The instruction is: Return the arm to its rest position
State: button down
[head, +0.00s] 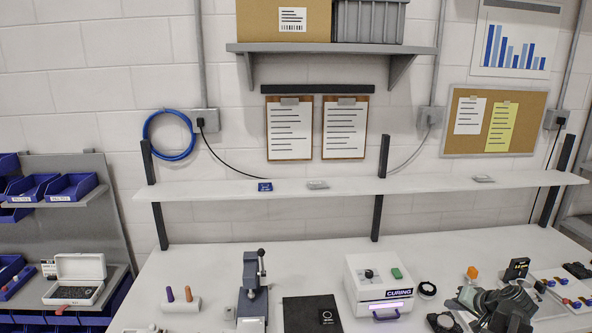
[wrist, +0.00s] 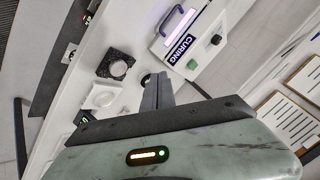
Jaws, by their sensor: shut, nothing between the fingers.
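My gripper (wrist: 158,92) shows in the wrist view with its grey fingers together and nothing between them. In the head view my grey-green arm (head: 492,305) is over the right part of the white workbench, right of the curing box (head: 380,283); its fingertips are not clear there. The curing box also shows in the wrist view (wrist: 190,35), beyond the fingers. No rest position is marked in view.
A dark square block with a round disc (wrist: 115,65) and a white square block (wrist: 103,97) lie near my fingers. A lever press (head: 252,290) and a black mat (head: 311,314) stand further left. A white shelf (head: 350,187) spans the back.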

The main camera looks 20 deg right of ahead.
jog(key=w+a+f+n+g+y+b, duration=0.1)
jog(key=w+a+f+n+y+b, duration=0.15)
jog(key=w+a, duration=0.65)
jog(key=w+a+f+n+y+b, duration=0.1)
jog(key=w+a+f+n, duration=0.15)
jog(key=w+a, duration=0.7)
jog(key=w+a+f+n+g+y+b, duration=0.1)
jog(key=w+a+f+n+b, duration=0.2)
jog(key=a, duration=1.2)
jog(key=s+a+f+n+g+b, duration=0.2)
jog(key=a+f+g, duration=0.15)
jog(key=a, duration=0.95)
jog(key=s+a+f+n+g+b, duration=0.15)
jog(key=a+f, duration=0.35)
jog(key=a, duration=0.8)
jog(key=s+d+g+h, duration=0.2)
jog(key=s+d+h, duration=0.1)
jog(key=s, duration=0.2)
jog(key=shift+s+d+f+m, duration=0.15)
jog(key=shift+s+f+m, duration=0.05)
jog(key=shift+f+m, duration=0.15)
